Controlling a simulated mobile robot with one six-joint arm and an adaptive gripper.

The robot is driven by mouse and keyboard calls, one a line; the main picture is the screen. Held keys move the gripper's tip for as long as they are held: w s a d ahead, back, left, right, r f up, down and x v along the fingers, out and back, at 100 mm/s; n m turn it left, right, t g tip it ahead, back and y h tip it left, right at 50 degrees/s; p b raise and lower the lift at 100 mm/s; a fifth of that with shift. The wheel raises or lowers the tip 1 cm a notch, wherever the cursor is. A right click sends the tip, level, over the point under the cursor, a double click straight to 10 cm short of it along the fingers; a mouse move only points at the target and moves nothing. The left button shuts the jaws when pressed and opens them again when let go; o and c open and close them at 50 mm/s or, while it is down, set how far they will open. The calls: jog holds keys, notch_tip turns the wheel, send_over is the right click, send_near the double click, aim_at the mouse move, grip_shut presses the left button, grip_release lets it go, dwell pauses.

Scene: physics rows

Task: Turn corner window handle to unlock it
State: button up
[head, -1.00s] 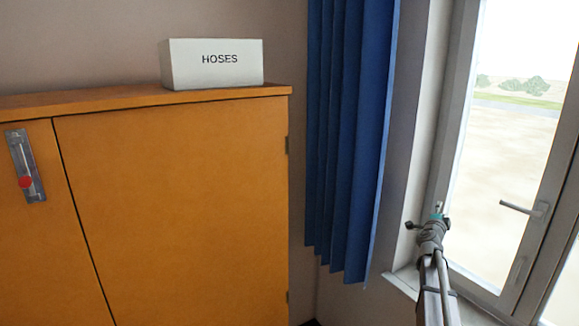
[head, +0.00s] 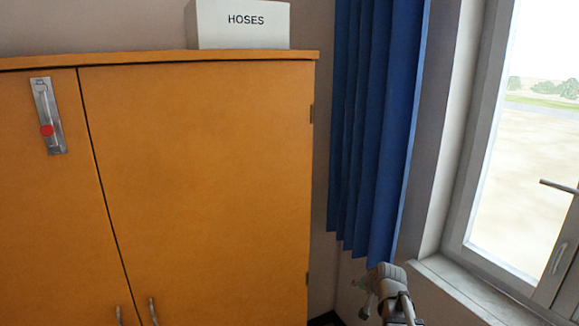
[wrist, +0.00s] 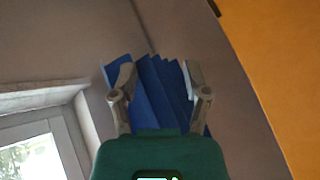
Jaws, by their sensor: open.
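The window handle (head: 558,186) is a grey lever at the right edge of the head view, partly cut off by the frame. It points left, close to level, on the white frame of the window (head: 515,170). My gripper (head: 366,301) is low in the head view, below the blue curtain and well left of the handle, touching nothing that I can see. In the wrist view my gripper (wrist: 160,76) has its two fingers spread with nothing between them, and the curtain shows behind. The handle does not show in the wrist view.
An orange cabinet (head: 200,180) fills the left, with a white HOSES box (head: 240,28) on top. The blue curtain (head: 375,130) hangs between cabinet and window. A window sill (head: 465,285) runs right of my arm. The wrist view also shows the cabinet (wrist: 275,60) and window (wrist: 35,150).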

jog(key=s+a+f+n+g+h+b, duration=0.1)
jog(key=s+a+f+g+b, duration=0.1)
jog(key=s, duration=0.7)
jog(key=s+a+f+n+g+h+b, duration=0.1)
jog(key=s+f+g, duration=0.4)
jog(key=s, duration=0.5)
notch_tip(320, 180, down, 2)
jog(key=shift+a+f+n+g+b, duration=0.2)
jog(key=shift+a+n+g+b, duration=0.1)
jog(key=shift+a+n+b, duration=0.65)
jog(key=shift+a, duration=0.15)
